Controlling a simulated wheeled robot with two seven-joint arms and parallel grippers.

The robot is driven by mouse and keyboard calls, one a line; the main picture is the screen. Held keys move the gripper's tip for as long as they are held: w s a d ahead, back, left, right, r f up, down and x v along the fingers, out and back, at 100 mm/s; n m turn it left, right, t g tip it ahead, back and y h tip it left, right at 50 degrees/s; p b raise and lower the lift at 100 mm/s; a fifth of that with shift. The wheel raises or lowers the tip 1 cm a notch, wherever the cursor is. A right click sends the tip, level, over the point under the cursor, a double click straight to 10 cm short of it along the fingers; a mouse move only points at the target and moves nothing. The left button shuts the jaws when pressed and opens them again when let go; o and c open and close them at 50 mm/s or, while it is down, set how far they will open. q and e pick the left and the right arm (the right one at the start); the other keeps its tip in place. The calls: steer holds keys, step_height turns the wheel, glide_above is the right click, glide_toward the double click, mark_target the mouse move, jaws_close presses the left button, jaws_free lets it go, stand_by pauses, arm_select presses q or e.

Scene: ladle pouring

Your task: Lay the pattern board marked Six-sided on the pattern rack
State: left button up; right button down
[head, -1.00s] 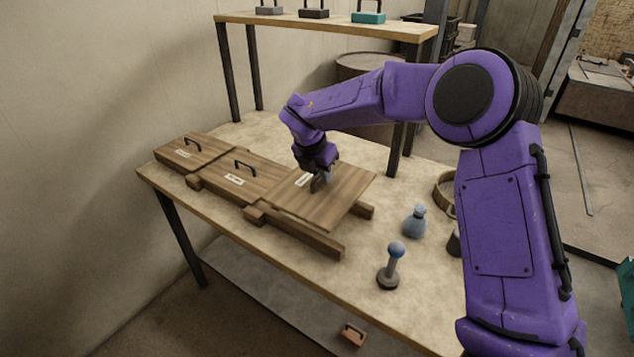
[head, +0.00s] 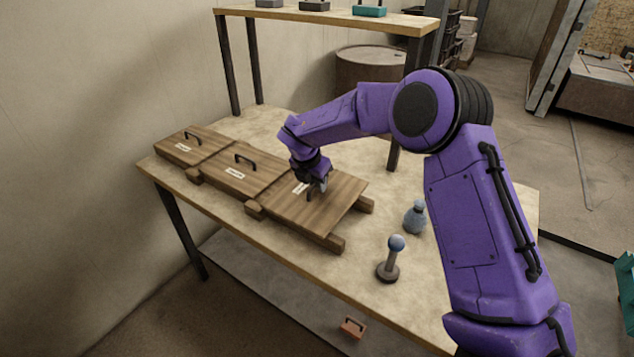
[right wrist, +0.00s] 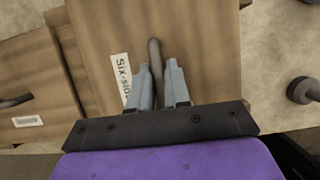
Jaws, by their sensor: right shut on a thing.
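The Six-sided board (head: 335,203) is a square brown wooden board with a handle and a white label; it fills much of the right wrist view (right wrist: 208,60), where the label (right wrist: 121,77) reads "Six-sid", the rest hidden by a finger. My right gripper (head: 316,187) is shut on its handle (right wrist: 155,58). The board lies flat over the right end of the pattern rack, whose wooden rails (head: 332,242) stick out past it. I cannot tell whether it touches the rails or hangs just above. My left gripper is not in view.
Two similar handled boards, one in the middle (head: 226,178) and one at the left (head: 178,150), lie along the rack. A raised shelf (head: 300,19) spans the back.

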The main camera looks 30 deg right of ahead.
steer(key=shift+f, duration=0.2)
steer(key=shift+r, duration=0.1)
steer(key=c, duration=1.1)
jaws_free()
steer(key=shift+r, duration=0.2)
steer(key=shift+r+p, duration=0.65)
steer(key=shift+p, duration=0.15)
steer(key=b+v, duration=0.2)
steer(key=v, duration=0.9)
steer(key=shift+s+a+r, duration=0.15)
steer(key=shift+a+r, duration=0.05)
steer(key=shift+a, duration=0.1)
